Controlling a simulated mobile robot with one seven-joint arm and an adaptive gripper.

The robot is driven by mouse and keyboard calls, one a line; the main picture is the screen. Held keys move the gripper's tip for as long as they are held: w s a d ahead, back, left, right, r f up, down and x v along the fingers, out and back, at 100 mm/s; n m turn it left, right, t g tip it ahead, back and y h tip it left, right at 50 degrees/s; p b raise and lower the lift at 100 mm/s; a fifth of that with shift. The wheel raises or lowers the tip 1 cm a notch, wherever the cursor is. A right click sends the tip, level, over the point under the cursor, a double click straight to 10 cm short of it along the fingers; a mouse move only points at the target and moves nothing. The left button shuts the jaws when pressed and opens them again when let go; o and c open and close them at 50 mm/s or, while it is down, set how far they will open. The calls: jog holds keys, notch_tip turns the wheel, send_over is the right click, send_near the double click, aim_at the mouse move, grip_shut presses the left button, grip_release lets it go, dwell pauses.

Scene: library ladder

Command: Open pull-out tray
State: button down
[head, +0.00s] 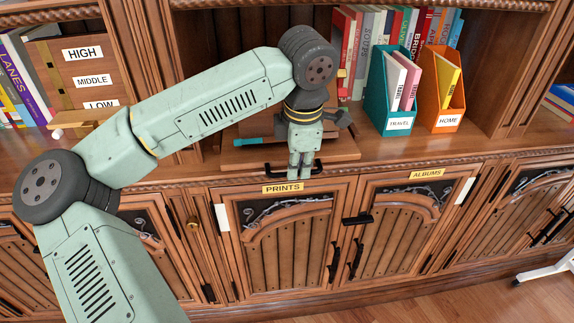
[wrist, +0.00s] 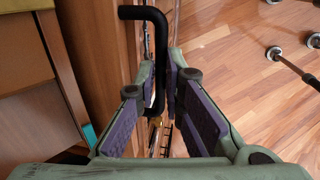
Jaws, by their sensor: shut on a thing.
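The pull-out tray (head: 342,153) is a flat wooden board on the counter, above the door labelled PRINTS. Its black bar handle (head: 272,169) is on the front edge, and it also shows in the wrist view (wrist: 146,13). My gripper (head: 301,172) is at the right part of this handle, pointing down.
A teal file box (head: 399,125) and an orange file box (head: 446,120) stand right of the tray. A teal object (head: 255,141) lies at its left. Cabinet doors with black handles (head: 334,260) are below.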

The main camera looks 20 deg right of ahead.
jog(key=s+a+b, duration=0.2)
jog(key=s, duration=0.6)
jog(key=s+a+b, duration=0.2)
jog(key=s, duration=0.6)
jog(key=shift+s+a+b, duration=0.3)
jog(key=shift+a, duration=0.05)
jog(key=c, duration=1.7)
grip_release()
jog(key=shift+r, duration=0.1)
jog(key=r, duration=0.4)
jog(key=s+r, duration=0.1)
jog(key=r, duration=0.2)
jog(key=s+r, duration=0.1)
jog(key=r, duration=0.3)
jog(key=shift+a+r, duration=0.3)
